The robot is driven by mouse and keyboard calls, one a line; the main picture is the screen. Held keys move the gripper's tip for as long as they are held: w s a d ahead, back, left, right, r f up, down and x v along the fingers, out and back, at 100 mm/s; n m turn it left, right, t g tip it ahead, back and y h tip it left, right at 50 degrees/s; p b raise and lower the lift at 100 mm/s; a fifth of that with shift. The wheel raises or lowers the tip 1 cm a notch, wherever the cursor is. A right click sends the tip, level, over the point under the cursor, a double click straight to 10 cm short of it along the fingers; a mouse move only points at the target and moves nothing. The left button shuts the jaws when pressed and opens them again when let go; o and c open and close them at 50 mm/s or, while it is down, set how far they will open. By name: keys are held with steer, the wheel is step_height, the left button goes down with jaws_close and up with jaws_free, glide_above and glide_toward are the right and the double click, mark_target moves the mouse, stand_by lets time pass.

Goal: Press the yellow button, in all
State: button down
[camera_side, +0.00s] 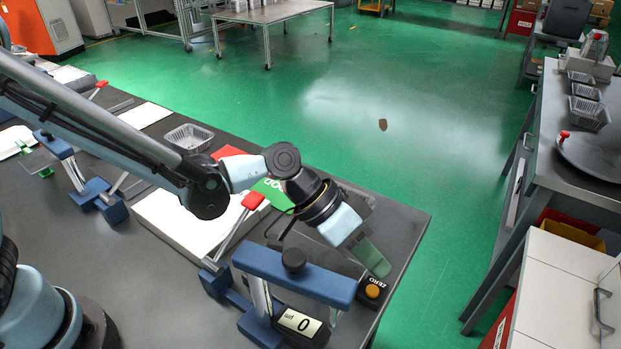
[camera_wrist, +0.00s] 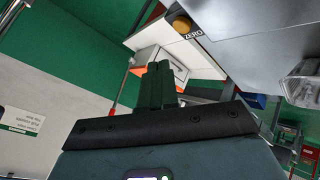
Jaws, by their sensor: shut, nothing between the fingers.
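The yellow button (camera_side: 372,291) is a round orange-yellow dome on a small dark box labelled ZERO, near the right edge of the table. It also shows in the wrist view (camera_wrist: 182,25), at the top beside the ZERO lettering. My gripper (camera_side: 381,269) points down and right, its tip just above and behind the button in the side view; whether it touches the box I cannot tell. In the wrist view my gripper (camera_wrist: 157,72) shows dark green fingers close together, shut with nothing between them. The button appears beyond the fingertips and to their right.
A blue-barred device (camera_side: 295,277) with a small display (camera_side: 300,324) reading 0 stands left of the button. The table ends just right of the button.

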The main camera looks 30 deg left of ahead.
steer(key=shift+r, duration=1.15)
